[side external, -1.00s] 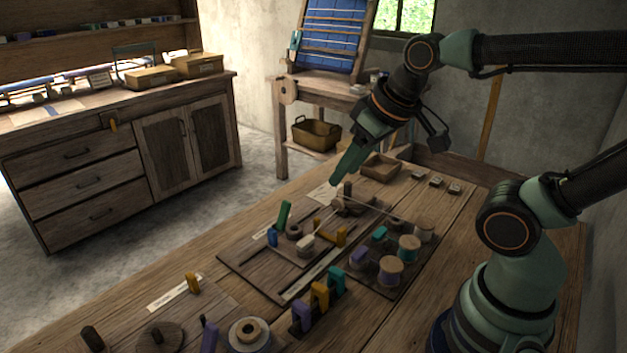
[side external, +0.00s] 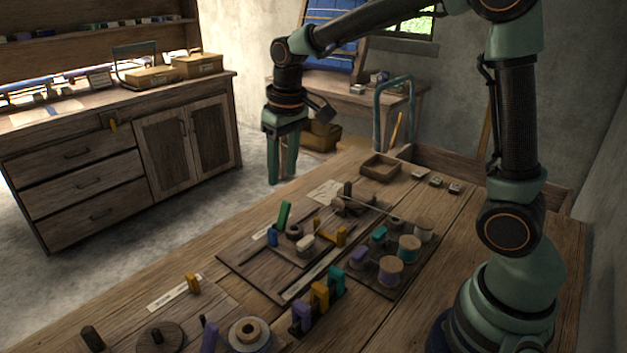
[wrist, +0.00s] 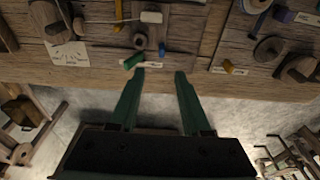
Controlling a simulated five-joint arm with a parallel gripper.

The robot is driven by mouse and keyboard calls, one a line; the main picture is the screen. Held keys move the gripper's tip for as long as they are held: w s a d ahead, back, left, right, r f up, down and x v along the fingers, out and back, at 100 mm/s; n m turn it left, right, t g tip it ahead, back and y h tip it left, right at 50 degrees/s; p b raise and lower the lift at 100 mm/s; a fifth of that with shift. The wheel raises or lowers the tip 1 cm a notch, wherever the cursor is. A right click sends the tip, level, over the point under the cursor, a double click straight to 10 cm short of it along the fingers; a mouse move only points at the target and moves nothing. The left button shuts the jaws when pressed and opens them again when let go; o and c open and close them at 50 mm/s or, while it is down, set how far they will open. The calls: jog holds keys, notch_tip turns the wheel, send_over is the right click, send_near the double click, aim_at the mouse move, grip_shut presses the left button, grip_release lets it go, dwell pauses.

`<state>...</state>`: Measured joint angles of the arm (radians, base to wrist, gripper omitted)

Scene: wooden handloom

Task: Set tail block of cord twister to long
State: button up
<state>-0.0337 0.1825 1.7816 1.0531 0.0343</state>
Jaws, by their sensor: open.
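The wooden board of what looks like the cord twister (side external: 250,268) lies mid-bench in the side view. It carries a green upright piece (side external: 283,214), a blue piece (side external: 272,237), a cream block (side external: 305,242) and yellow pieces (side external: 341,236). I cannot tell for sure which part is the tail block. A cord runs near a brown wooden piece (side external: 347,194) at the board's far end. My gripper (side external: 282,180) is open and empty, pointing down above the bench's left edge. In the wrist view my gripper (wrist: 160,75) is beside the green piece (wrist: 133,60), with the cream block (wrist: 151,17) beyond.
Thread spools (side external: 390,268) stand on a dark tray to the right. Purple, yellow and teal clips (side external: 320,294) stand in front. A paper card (side external: 325,192), a small open box (side external: 380,167) and a spool with a flange (side external: 249,335) are also on the bench.

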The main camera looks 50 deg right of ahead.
jog(key=g, duration=0.1)
send_over(272, 230)
notch_tip(272, 230, down, 6)
notch_tip(272, 230, down, 12)
jog(key=shift+r, duration=0.1)
dwell(0.4)
grip_shut()
dwell(1.2)
